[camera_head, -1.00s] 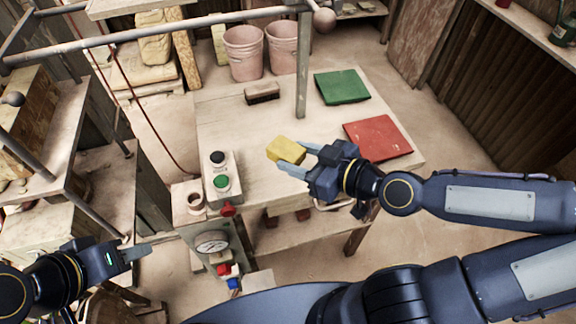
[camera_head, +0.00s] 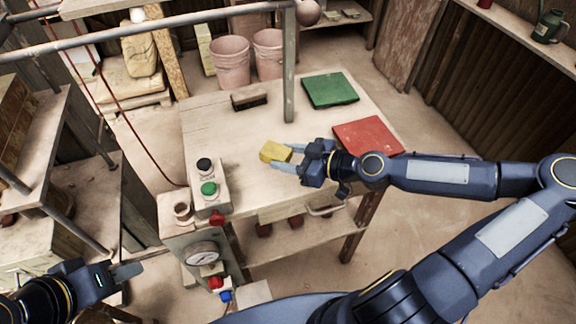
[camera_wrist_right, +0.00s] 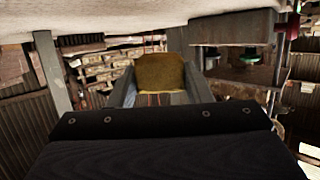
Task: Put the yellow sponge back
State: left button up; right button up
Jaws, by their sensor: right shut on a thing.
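The yellow sponge (camera_head: 275,152) is a small block over the workbench top in the head view. My right gripper (camera_head: 284,158) is shut on it, with a finger on either side. The sponge also shows between the fingers in the right wrist view (camera_wrist_right: 160,72). It looks close to the bench top; I cannot tell whether it touches. My left gripper (camera_head: 128,270) is at the lower left, away from the sponge, and its finger gap is not clear.
The workbench (camera_head: 225,125) holds a green tile (camera_head: 330,90), a red tile (camera_head: 368,137) and a brush (camera_head: 249,99). A metal post (camera_head: 289,70) rises near its back edge. A button box (camera_head: 209,185) stands at its left. Pink buckets (camera_head: 231,63) stand behind.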

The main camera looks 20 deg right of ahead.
jog(key=shift+w+d+f, duration=0.1)
jog(key=shift+w+f, duration=0.35)
jog(key=shift+f, duration=0.05)
jog(key=shift+w+d+f, duration=0.1)
jog(key=shift+w+f, duration=0.1)
jog(key=shift+f, duration=1.65)
jog(key=shift+f, duration=0.2)
jog(key=o, duration=0.9)
jog(key=shift+r, duration=0.1)
jog(key=shift+r, duration=0.2)
jog(key=v, duration=1.2)
